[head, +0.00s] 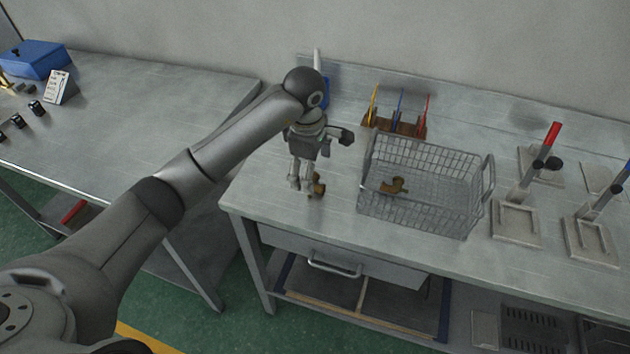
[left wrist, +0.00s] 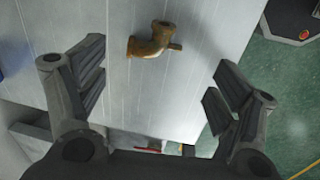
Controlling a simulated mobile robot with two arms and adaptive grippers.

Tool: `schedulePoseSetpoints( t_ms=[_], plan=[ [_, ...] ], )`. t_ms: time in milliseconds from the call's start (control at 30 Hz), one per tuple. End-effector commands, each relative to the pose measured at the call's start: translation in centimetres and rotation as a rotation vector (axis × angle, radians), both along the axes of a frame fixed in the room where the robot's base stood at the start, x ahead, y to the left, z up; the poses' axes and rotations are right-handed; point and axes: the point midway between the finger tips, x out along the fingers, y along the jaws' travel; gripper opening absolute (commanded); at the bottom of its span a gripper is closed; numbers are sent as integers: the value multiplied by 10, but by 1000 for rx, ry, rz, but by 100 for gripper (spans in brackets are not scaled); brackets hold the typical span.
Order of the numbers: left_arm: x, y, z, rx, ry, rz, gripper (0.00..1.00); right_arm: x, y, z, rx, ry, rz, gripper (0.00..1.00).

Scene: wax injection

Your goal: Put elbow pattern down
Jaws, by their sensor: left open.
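A brown elbow pattern (head: 318,187) lies on the metal workbench (head: 262,196) near its left front corner. It also shows in the left wrist view, where the elbow pattern (left wrist: 152,40) rests on the pale bench top, ahead of the spread fingers. My left gripper (head: 302,185) points down right beside the elbow in the head view. In the left wrist view my left gripper (left wrist: 157,78) is open, with nothing between its fingers. A second brown elbow piece (head: 392,185) lies in the wire basket (head: 440,213). My right gripper is not in view.
A rack with coloured tools (head: 395,125) stands behind the basket. Clamp-like fixtures with red and dark handles (head: 518,218) stand to the right. Another table (head: 130,130) on the left carries a blue box (head: 35,60). The bench front between the elbow and basket is clear.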

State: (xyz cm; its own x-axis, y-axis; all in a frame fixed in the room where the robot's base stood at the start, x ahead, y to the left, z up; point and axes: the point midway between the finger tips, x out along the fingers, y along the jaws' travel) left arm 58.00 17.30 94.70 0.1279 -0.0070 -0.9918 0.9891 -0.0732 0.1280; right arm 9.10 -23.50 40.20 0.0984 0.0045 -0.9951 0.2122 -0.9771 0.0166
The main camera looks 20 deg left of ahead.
Motion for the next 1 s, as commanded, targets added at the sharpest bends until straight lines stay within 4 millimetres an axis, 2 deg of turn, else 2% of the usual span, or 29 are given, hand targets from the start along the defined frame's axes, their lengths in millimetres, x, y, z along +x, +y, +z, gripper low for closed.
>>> schedulePoseSetpoints(
  t_ms=[200,533,833,867,1000],
  plan=[
    [2,-1,-17,-2,2,0,86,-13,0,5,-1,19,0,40],
    [13,-1,-58,-4,2,0,86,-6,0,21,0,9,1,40],
    [14,-1,-66,-2,-2,-1,86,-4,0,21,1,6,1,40],
    [14,-1,-66,-2,-2,-1,84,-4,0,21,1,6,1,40],
    [14,-1,-66,-2,-1,-1,66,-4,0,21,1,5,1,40]
  ],
)
